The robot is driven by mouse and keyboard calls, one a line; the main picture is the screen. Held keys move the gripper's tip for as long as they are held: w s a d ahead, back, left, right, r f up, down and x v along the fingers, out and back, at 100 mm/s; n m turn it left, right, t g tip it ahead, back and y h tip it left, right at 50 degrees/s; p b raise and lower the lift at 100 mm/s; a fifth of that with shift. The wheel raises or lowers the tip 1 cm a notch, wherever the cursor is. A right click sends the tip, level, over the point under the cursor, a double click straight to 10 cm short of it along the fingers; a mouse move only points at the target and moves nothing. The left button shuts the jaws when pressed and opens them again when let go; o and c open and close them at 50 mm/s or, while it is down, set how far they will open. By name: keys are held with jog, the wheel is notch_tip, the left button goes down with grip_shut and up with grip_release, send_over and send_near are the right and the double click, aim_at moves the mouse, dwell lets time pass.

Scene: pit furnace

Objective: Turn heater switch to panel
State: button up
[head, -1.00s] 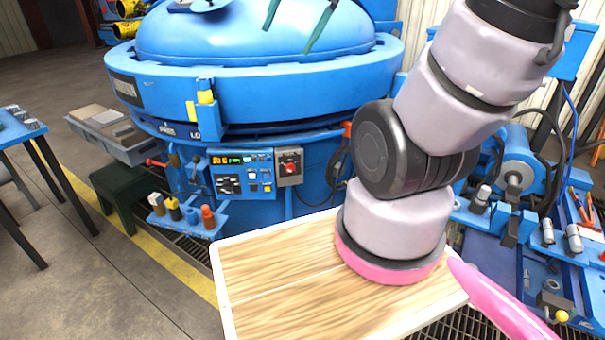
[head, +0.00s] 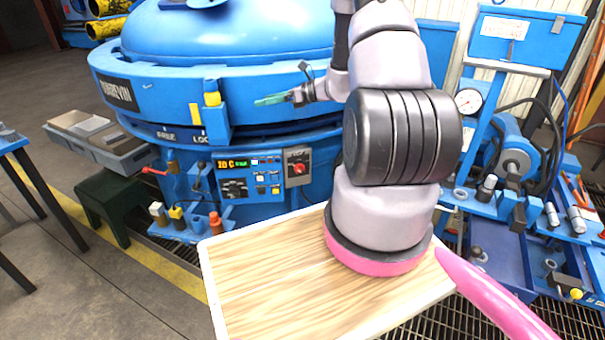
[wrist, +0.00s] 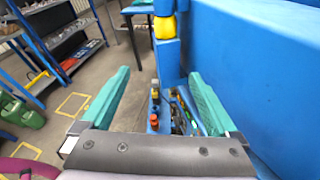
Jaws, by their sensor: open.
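The control panel (head: 248,175) is a blue box with a lit display and several buttons, on the front of the blue furnace. Beside it on the right is a grey switch box (head: 298,168) with a red rotary knob (head: 299,169). Which control is the heater switch I cannot tell. My gripper (head: 268,100) has teal fingers and is above the panel, in front of the furnace rim, pointing left. In the wrist view my gripper (wrist: 158,92) is open, with nothing between its fingers. The panel is not clearly seen in the wrist view.
The furnace (head: 270,72) fills the back. A yellow-capped blue latch (head: 214,115) juts from its rim close to my gripper. A small shelf with bottles (head: 190,228) stands lower left of the panel. A wooden board (head: 275,285) is in front of me.

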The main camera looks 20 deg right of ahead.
jog(key=w+d+f+m+t+h, duration=0.15)
jog(key=d+f+m, duration=0.25)
jog(key=f, duration=0.4)
jog(key=d+f+m+t+h, duration=0.2)
jog(key=d+f+m+t, duration=0.15)
jog(key=f, duration=0.35)
jog(key=m+h, duration=0.6)
jog(key=m, duration=0.2)
send_near(302, 172)
jog(key=shift+t, duration=0.3)
jog(key=x, duration=0.9)
jog(key=shift+w+f, duration=0.1)
jog(key=shift+f, duration=0.15)
jog(key=shift+a, duration=0.1)
jog(key=shift+c, duration=0.3)
jog(key=c, duration=1.3)
